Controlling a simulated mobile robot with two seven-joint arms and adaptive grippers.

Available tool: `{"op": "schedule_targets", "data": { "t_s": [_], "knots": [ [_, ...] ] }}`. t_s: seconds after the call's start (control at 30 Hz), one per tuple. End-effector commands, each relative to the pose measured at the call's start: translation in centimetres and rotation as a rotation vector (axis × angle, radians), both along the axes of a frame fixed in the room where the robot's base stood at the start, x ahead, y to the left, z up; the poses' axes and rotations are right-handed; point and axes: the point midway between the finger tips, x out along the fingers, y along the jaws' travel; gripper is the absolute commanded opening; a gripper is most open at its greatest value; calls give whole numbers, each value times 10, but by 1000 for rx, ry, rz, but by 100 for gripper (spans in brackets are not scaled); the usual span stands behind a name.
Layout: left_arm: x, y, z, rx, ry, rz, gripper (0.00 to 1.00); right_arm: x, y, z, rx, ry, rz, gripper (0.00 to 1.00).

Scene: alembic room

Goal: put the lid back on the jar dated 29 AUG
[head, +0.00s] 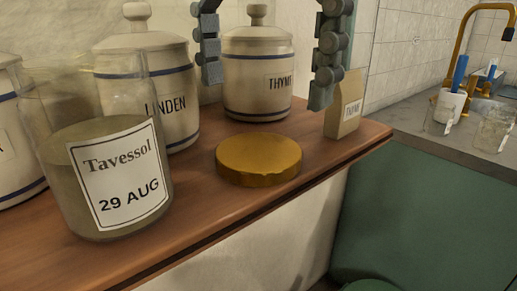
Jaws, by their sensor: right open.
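The glass jar (60,170) stands upright and open-topped at the left of the wooden shelf. Its white label reads "Tavessol 29 AUG", and it is partly filled with a grey-green substance. A round golden lid (258,154) lies flat on the shelf to the right of the jar, near the front edge. My right gripper (268,85) comes in from the top with its two fingers wide apart, above and behind the lid. It is open and nothing is between its fingers that it touches. My left gripper does not show.
Ceramic canisters marked LINDEN (172,105) and THYME (257,75) stand behind the jar and lid. A small paper packet (345,108) stands near the shelf's right end. A counter (435,125) with glass beakers and a brass tap lies beyond, at right.

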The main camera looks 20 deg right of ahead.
Motion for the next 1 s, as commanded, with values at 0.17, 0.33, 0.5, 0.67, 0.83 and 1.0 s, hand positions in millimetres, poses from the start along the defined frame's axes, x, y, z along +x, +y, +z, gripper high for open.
{"op": "schedule_targets", "data": {
  "t_s": [0.17,0.33,0.5,0.67,0.83,1.0],
  "knots": [
    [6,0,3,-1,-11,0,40,0,0,0,1,-1,0,100],
    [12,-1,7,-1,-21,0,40,-1,1,-7,-1,0,1,100],
    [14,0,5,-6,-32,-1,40,-4,3,-33,-1,2,1,100],
    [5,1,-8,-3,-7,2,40,-3,3,-50,1,1,-1,100],
    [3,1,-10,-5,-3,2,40,-3,4,-52,3,-1,-2,100],
    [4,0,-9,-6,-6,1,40,-3,4,-52,3,-1,-2,100]
  ]
}}
